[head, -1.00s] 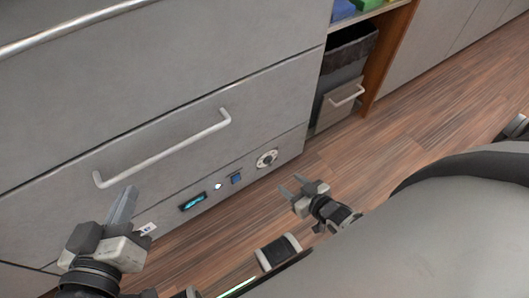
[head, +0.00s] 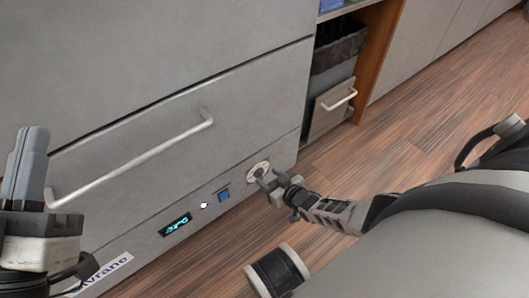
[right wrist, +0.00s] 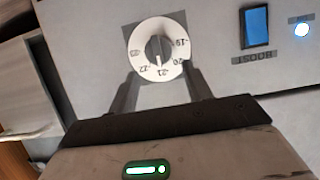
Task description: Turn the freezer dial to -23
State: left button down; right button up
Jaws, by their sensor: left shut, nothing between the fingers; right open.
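The freezer dial (head: 257,170) is a round white disc low on the grey freezer front. In the right wrist view the dial (right wrist: 138,40) appears upside down, with a grey central grip and numbers from -19 to -23. The grip lies roughly along the line to -21. My right gripper (head: 268,182) is open just in front of the dial. In the right wrist view its fingers (right wrist: 162,82) stand apart at the dial's near edge; contact cannot be told. My left gripper (head: 27,150) is shut and empty at the far left, away from the dial.
Left of the dial are a blue switch (head: 223,196), a lit white button (head: 204,205) and a small display (head: 175,224), its digits unclear. A long drawer handle (head: 135,160) sticks out above. A bin (head: 330,105) stands in the cabinet to the right. Open wooden floor (head: 400,150) lies right.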

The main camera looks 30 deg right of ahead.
aim_at(262, 173)
jog(key=b+x, duration=0.1)
jog(key=x, duration=0.2)
jog(key=shift+s, duration=0.1)
jog(key=shift+w, duration=0.2)
jog(key=c, duration=0.8)
pick_arm(q)
jog(key=shift+s+d+r+m+h, duration=0.1)
jog(key=shift+s+r+m+h, duration=0.2)
jog(key=shift+r+m+h, duration=0.45)
jog(key=shift+s+r+m+h, duration=0.25)
jog(key=shift+r+m+h, duration=0.2)
jog(key=shift+m+h, duration=0.5)
jog(key=shift+s+d+r+m+h, duration=0.1)
jog(key=shift+s+r+m+h, duration=0.2)
jog(key=shift+r+m+h, duration=0.5)
pick_arm(e)
jog(key=shift+d+m+y, duration=0.25)
jog(key=shift+m+y, duration=0.45)
jog(key=shift+m, duration=0.2)
pick_arm(q)
jog(key=shift+f, duration=0.2)
pick_arm(e)
jog(key=shift+f, duration=0.1)
jog(key=o, duration=0.8)
pick_arm(q)
jog(key=shift+r, duration=0.1)
pick_arm(e)
jog(key=shift+s, duration=0.15)
